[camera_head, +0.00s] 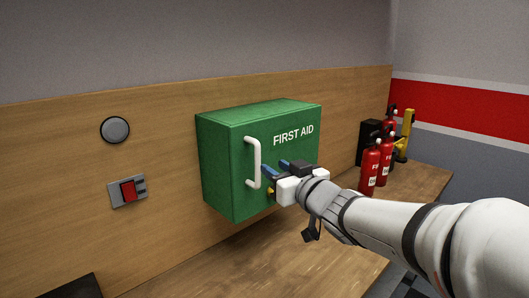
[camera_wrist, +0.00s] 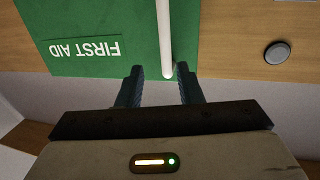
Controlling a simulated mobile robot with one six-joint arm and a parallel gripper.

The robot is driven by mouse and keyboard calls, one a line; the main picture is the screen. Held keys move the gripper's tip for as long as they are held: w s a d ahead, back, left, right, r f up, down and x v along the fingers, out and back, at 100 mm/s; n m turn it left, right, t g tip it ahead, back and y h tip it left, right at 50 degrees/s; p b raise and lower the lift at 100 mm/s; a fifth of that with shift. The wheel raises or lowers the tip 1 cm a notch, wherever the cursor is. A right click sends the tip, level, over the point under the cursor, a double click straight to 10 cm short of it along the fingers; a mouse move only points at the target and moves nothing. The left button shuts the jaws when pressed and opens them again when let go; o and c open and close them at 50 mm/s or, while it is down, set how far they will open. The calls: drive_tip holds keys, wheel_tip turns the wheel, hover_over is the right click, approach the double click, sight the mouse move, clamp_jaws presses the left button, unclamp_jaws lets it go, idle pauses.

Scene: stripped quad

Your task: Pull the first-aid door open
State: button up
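The green first-aid box (camera_head: 220,160) is fixed on the wooden back panel, with its door shut and "FIRST AID" in white on its front. A white vertical bar handle (camera_head: 257,163) stands on the left side of the door. My gripper (camera_head: 275,170) is in front of the door, just right of the handle. In the wrist view, the box (camera_wrist: 100,30) appears upside down. There the handle (camera_wrist: 164,35) runs down between the two blue fingers of my gripper (camera_wrist: 160,72). The fingers are apart, and the handle's end lies between their tips; I see no contact.
A round grey button (camera_head: 115,130) and a red switch (camera_head: 128,191) are on the panel to the left. Red fire extinguishers (camera_head: 370,168) and a black box (camera_head: 370,142) stand on the wooden bench at right. A dark object (camera_head: 75,288) lies at lower left.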

sight(259, 157)
drive_tip(key=shift+y, duration=0.3)
drive_tip(key=x, duration=0.8)
drive_tip(key=shift+s+a+r+p, duration=0.2)
drive_tip(key=shift+a+p, duration=0.1)
drive_tip(key=shift+p, duration=0.1)
clamp_jaws()
